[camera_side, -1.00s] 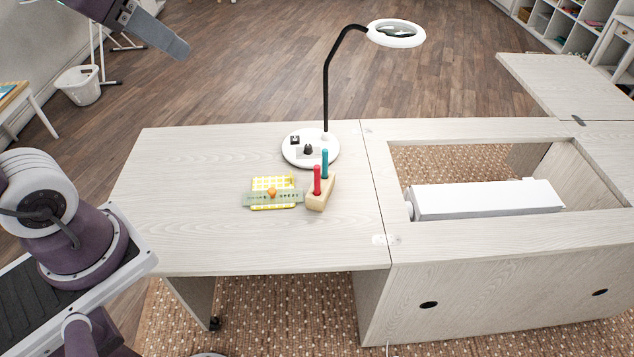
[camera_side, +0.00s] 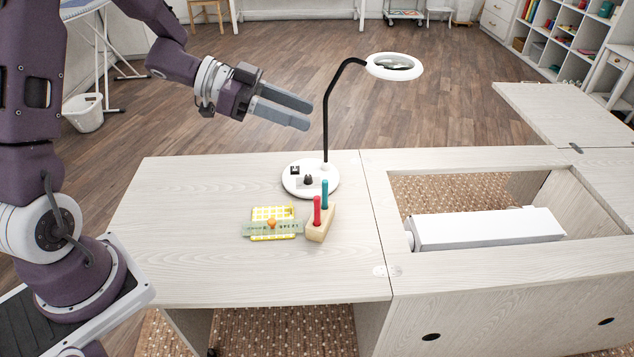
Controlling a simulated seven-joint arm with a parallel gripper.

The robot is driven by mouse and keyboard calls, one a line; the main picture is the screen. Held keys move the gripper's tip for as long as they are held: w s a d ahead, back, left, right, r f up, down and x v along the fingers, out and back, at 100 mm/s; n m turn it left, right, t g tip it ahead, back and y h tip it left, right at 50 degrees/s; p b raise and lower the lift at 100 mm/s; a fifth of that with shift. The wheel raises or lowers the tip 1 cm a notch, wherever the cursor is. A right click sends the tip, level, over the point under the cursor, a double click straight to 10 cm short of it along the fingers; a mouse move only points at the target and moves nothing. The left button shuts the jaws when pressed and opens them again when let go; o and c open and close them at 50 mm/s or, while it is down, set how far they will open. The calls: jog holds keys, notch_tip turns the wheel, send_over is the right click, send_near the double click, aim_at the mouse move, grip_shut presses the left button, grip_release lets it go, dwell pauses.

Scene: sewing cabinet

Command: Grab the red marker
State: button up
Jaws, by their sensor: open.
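The red marker (camera_side: 317,210) stands upright in a small wooden block (camera_side: 321,229) on the left part of the pale wooden cabinet top. A teal marker (camera_side: 324,192) stands upright in the same block, just behind it. My gripper (camera_side: 308,112) is up in the air, above and behind the markers in the picture, near the lamp's black arm. Its two grey fingers point to the right and are empty. The lower end of the red marker is hidden in the block.
A magnifier lamp stands behind the markers, with a white base (camera_side: 310,190) and a ring head (camera_side: 394,66). A yellow checked cloth (camera_side: 273,212) and a greenish ruler (camera_side: 256,229) lie left of the block. An opening with a white machine (camera_side: 487,228) is right.

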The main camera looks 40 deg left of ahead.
aim_at(317, 216)
notch_tip(317, 216, down, 24)
jog(key=shift+f, duration=0.1)
jog(key=x, duration=0.6)
jog(key=shift+w+d+f, duration=0.15)
jog(key=shift+w+f, duration=0.05)
jog(key=shift+w+d+f, duration=0.1)
jog(key=shift+w+d, duration=0.05)
jog(key=shift+d, duration=0.05)
grip_shut()
